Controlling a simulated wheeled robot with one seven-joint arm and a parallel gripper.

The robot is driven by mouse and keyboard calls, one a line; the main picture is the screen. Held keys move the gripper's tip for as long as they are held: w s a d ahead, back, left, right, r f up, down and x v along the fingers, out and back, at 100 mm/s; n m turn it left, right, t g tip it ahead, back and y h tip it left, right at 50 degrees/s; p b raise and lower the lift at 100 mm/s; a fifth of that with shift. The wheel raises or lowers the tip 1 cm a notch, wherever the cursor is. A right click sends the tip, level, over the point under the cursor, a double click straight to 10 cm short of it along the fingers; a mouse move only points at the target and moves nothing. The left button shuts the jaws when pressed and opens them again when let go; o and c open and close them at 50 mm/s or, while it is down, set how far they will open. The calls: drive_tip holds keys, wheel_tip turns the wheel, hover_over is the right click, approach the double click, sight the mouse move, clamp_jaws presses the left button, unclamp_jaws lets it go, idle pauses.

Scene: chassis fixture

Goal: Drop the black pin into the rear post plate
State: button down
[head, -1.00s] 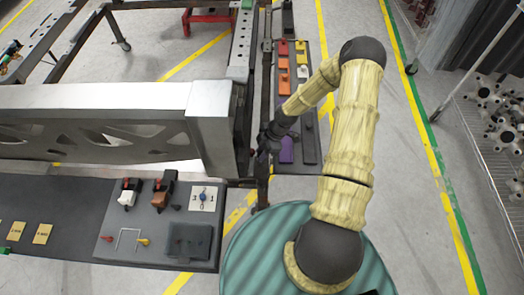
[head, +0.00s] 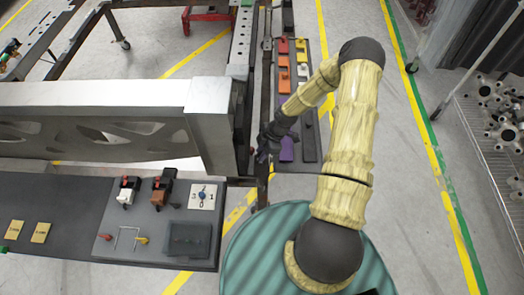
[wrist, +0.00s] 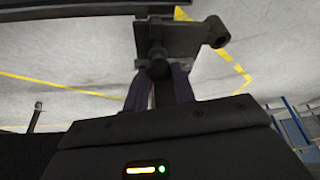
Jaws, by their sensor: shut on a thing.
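My gripper (head: 264,153) is beside the right end of the large grey chassis beam, at a dark upright rail. In the wrist view its two dark purple fingers (wrist: 160,90) are closed around a thin shaft. The black pin (wrist: 158,68) shows as a dark rounded knob at the fingertips; its lower part is hidden. A dark bracket (wrist: 182,38) with a round boss at its right is just beyond the knob. I cannot tell whether the pin touches it, or whether it is the rear post plate. The pin is too small to make out in the head view.
The grey beam (head: 90,95) stands left of my gripper. A dark board (head: 309,125) with orange, red and purple pieces (head: 287,150) lies to the right. A fixture board (head: 150,250) with switches is at the lower left. Open floor lies further right.

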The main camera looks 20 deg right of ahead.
drive_tip(key=shift+f+b, duration=0.6)
drive_tip(key=shift+f, duration=0.35)
drive_tip(key=c, duration=1.1)
unclamp_jaws()
drive_tip(key=shift+c, duration=0.5)
drive_tip(key=shift+r, duration=0.1)
drive_tip(key=shift+r+p, duration=2.75)
drive_tip(key=shift+r, duration=0.7)
